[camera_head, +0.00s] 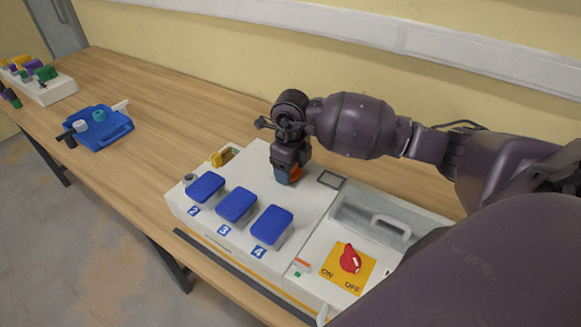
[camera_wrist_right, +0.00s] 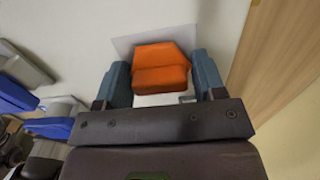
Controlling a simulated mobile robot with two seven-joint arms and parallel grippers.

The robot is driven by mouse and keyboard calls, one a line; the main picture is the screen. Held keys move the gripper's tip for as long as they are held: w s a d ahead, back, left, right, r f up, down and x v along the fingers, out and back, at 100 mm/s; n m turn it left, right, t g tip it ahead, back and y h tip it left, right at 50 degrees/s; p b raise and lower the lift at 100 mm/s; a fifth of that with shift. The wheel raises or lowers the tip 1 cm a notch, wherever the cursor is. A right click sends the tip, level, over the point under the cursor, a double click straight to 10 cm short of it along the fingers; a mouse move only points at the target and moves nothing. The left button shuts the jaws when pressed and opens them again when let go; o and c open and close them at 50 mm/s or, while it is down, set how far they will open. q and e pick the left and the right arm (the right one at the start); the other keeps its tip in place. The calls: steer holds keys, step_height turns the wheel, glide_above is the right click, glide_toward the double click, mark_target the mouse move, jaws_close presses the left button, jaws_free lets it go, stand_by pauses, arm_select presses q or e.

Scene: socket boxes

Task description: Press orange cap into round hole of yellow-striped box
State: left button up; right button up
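My right gripper (camera_head: 287,176) points down over the white box (camera_head: 185,208), near its back edge. An orange cap (camera_head: 296,174) is at its fingertips. In the wrist view the orange cap (camera_wrist_right: 162,67) sits between the two blue-grey fingers (camera_wrist_right: 162,75), with no clear gap on either side. A grey square patch (camera_wrist_right: 125,45) lies on the white surface beneath it. A yellow strip shows low on the white box's front. I see no round hole; the gripper and cap may hide it. My left gripper is not in view.
Three blue lids (camera_head: 237,204) stand in front of the gripper. A red switch (camera_head: 350,259) on a yellow plate and a clear-covered bay (camera_head: 370,220) are to the right. A blue tray (camera_head: 122,128) and another white box (camera_head: 62,88) are left; the table between is clear.

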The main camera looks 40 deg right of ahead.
steer(key=o, duration=0.4)
steer(key=shift+f, duration=0.1)
steer(key=shift+s, duration=0.1)
step_height(320, 180, up, 11)
steer(key=shift+f, duration=0.1)
step_height(320, 180, up, 7)
steer(key=p, duration=0.3)
stand_by(0.3)
stand_by(0.5)
